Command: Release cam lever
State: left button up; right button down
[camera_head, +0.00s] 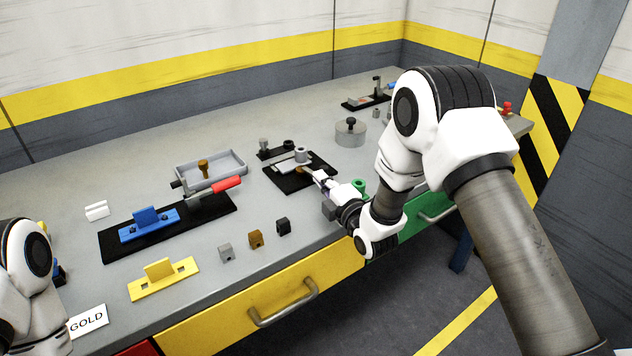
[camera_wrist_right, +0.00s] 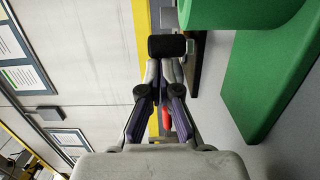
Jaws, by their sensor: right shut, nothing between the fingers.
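A small fixture on a black plate (camera_head: 285,184) sits near the middle of the bench, with a light grey lever-like part (camera_head: 291,163) and a round post on it. I take this for the cam lever, but it is small. My right gripper (camera_head: 319,177) is at the plate's right edge, close to the fixture. Its fingers (camera_wrist_right: 166,68) are shut and empty in the right wrist view. A black cylindrical end (camera_wrist_right: 167,46) shows just past the fingertips; I cannot tell whether they touch it. My left arm shows at the left edge, its gripper out of view.
A green part (camera_wrist_right: 240,12) is close on the right in the wrist view. A red-handled clamp (camera_head: 227,186) and blue block (camera_head: 148,224) lie left. A grey tray (camera_head: 232,161) is behind. Small blocks (camera_head: 256,239) stand in front. A grey cylinder (camera_head: 350,133) stands behind right.

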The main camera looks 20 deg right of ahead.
jog(key=shift+w+d+f+b, duration=0.15)
jog(key=shift+d+b, duration=0.15)
jog(key=shift+d, duration=0.65)
jog(key=shift+w+d, duration=0.25)
jog(key=shift+d, duration=0.1)
pick_arm(q)
jog(key=shift+d+f+b, duration=0.2)
jog(key=shift+f+b, duration=0.4)
jog(key=shift+f, duration=0.4)
pick_arm(e)
jog(key=shift+w+d+r, duration=0.2)
jog(key=shift+w+d, duration=0.35)
jog(key=shift+d, duration=0.3)
pick_arm(q)
jog(key=shift+s, duration=0.1)
